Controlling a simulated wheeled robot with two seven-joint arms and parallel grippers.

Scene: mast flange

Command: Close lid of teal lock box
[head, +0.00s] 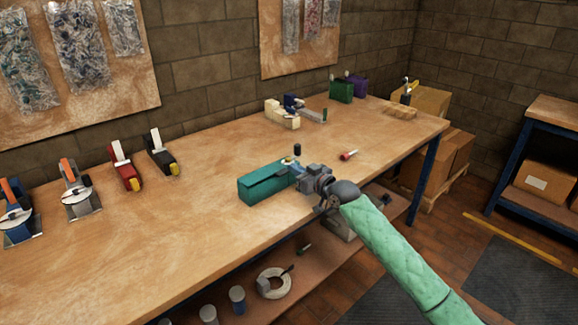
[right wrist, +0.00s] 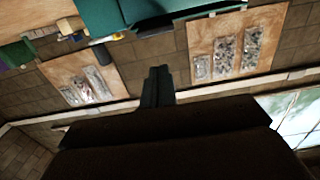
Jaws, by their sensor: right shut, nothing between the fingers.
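The teal lock box (head: 264,184) sits near the front edge of the workbench in the head view. Its top looks closed or nearly so, but I cannot tell whether the lid is fully down. My right gripper (head: 298,170) is at the right end of the box, close to it; whether it touches is unclear. Its fingers are shut and empty. In the right wrist view the shut fingers (right wrist: 158,80) point at the teal box (right wrist: 105,14), which fills the top edge beside a dark gap. My left gripper is in neither view.
The workbench (head: 200,235) has a dark cylinder (head: 297,149) behind the box and a red-handled tool (head: 348,155) to the right. Tape dispensers (head: 125,165) stand at the left. Green (head: 341,91) and purple (head: 358,86) boxes stand at the back.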

